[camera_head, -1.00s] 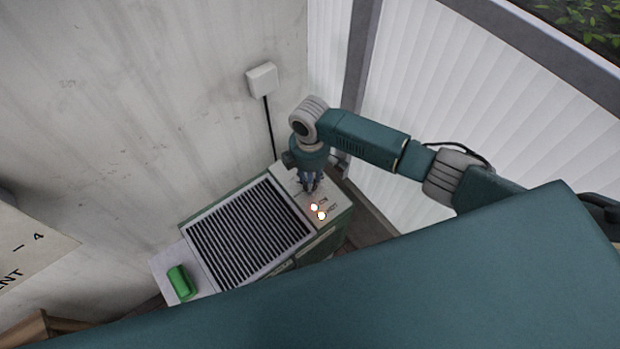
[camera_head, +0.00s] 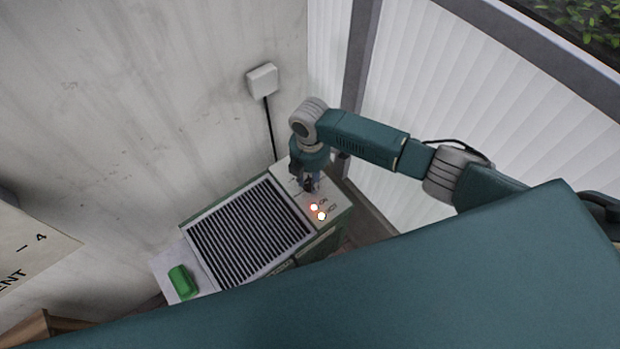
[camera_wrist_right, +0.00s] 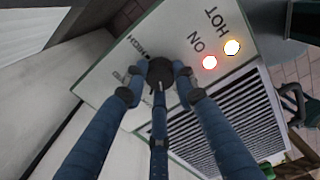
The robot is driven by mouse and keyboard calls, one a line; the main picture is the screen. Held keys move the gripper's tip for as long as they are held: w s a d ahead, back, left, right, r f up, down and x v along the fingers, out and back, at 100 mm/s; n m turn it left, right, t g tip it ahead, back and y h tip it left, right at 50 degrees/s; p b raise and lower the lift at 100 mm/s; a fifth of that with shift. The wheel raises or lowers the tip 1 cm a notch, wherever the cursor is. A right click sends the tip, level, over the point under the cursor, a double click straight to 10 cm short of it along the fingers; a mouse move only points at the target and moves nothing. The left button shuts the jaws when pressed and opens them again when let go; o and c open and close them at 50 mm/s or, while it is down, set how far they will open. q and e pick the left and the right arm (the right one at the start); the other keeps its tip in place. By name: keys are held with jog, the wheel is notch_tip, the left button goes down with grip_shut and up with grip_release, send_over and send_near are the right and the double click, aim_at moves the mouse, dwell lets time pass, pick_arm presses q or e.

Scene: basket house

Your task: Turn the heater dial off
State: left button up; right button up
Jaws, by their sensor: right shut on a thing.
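The heater (camera_head: 325,247) stands against the wall, with a dark slatted grille (camera_head: 248,233) on top and a pale control panel (camera_head: 341,199) at its right end. My right gripper (camera_head: 309,186) points down at this panel. In the right wrist view, the fingers of my right gripper (camera_wrist_right: 157,88) are closed around the dark round dial (camera_wrist_right: 160,72). Lettering beside the dial is partly covered by the fingers. The ON light (camera_wrist_right: 209,62) glows red and the HOT light (camera_wrist_right: 232,47) glows yellow-white. My left gripper is not in view.
A green object (camera_head: 182,282) sits on the heater's pale left end. A white wall box (camera_head: 262,79) with a black cable is behind the heater. A ribbed white wall (camera_head: 440,90) stands close behind my right arm.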

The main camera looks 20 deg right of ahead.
aim_at(310, 183)
jog(key=n, duration=0.6)
jog(key=shift+n, duration=0.4)
dwell(0.3)
jog(key=o, duration=1.2)
jog(key=shift+c, duration=0.2)
jog(key=shift+r, duration=0.15)
notch_tip(310, 183, up, 12)
